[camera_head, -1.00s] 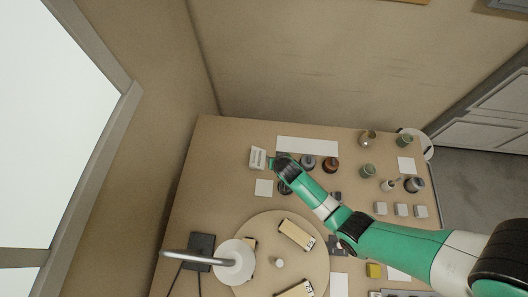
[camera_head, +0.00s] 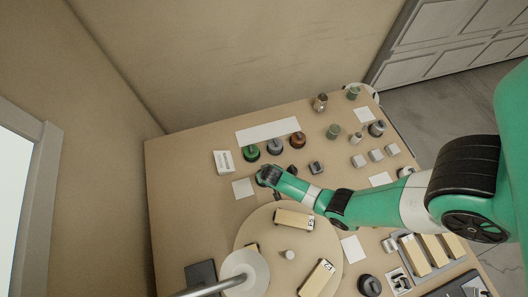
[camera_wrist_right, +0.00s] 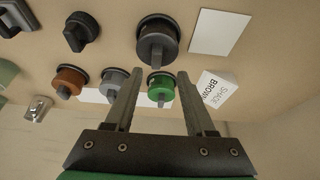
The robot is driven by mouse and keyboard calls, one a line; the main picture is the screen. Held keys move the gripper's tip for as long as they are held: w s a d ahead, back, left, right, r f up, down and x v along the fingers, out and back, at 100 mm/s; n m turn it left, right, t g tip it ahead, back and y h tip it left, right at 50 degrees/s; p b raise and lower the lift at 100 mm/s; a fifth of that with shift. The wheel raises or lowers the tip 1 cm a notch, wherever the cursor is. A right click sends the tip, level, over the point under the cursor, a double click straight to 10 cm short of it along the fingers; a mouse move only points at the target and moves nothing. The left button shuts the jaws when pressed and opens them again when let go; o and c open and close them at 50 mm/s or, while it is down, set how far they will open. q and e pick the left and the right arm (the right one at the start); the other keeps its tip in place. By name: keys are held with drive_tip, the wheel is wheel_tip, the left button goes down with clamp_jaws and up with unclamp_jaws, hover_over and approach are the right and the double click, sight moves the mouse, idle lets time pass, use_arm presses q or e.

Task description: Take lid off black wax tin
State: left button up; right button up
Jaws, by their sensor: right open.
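The black tin (camera_wrist_right: 157,44), with a dark lid and a raised grip on top, stands upright on the bench in the right wrist view. It sits just beyond my right fingertips (camera_wrist_right: 158,75), which are spread apart with nothing held between them. The lid appears seated on the tin. In the head view my right gripper (camera_head: 266,175) is low over the bench beside a white card and hides most of the black tin. The fingers do not visibly touch the tin. My left gripper is in neither view.
Green (camera_head: 251,152), grey (camera_head: 275,147) and brown (camera_head: 298,139) tins stand in a row behind my gripper. A labelled white box (camera_head: 222,162) stands left of them. A dark piece (camera_head: 316,168) lies to the right. A round board (camera_head: 250,222) and lamp (camera_head: 240,272) occupy the front.

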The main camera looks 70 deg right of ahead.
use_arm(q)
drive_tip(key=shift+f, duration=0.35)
use_arm(e)
drive_tip(key=shift+w+d+f, duration=0.1)
drive_tip(key=shift+f, duration=0.2)
drive_tip(key=b+x, duration=0.5)
drive_tip(key=shift+s+d+f, duration=0.15)
drive_tip(key=shift+s+f, duration=0.05)
drive_tip(key=shift+s, duration=0.1)
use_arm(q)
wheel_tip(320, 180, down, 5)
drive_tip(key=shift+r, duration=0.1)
use_arm(e)
drive_tip(key=shift+r, duration=0.15)
clamp_jaws()
